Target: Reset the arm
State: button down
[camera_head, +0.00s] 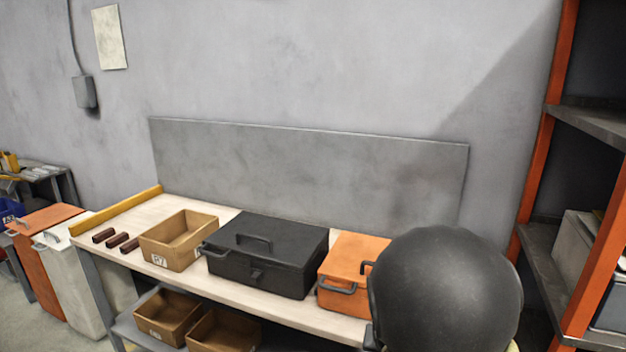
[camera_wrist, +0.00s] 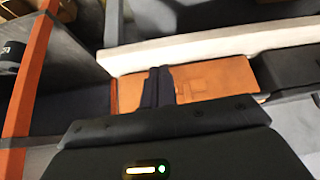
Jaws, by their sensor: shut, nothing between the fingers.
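My gripper (camera_wrist: 158,72) shows in the wrist view as two dark fingers close together, shut and empty. Behind the fingers in that view is the orange toolbox (camera_wrist: 215,80), at some distance. In the head view a large dark rounded part of my arm fills the lower right and hides the right end of the bench. My fingers are hidden in the head view.
The workbench (camera_head: 130,259) carries three dark brown blocks (camera_head: 116,240), an open cardboard bin (camera_head: 170,258), a black case (camera_head: 262,272) and the orange toolbox (camera_head: 345,262). An orange-framed shelf rack (camera_head: 540,150) stands at the right. The air above the bench's left side is clear.

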jog(key=s+a+n+g+y, duration=0.2)
jog(key=s+n+g, duration=0.2)
jog(key=s, duration=1)
jog(key=w+p+v, duration=0.3)
jog(key=p+v, duration=1.2)
jog(key=v, duration=0.1)
jog(key=shift+r+p, duration=0.3)
jog(key=shift+p, duration=0.05)
jog(key=shift+w+d, duration=0.1)
dwell(0.6)
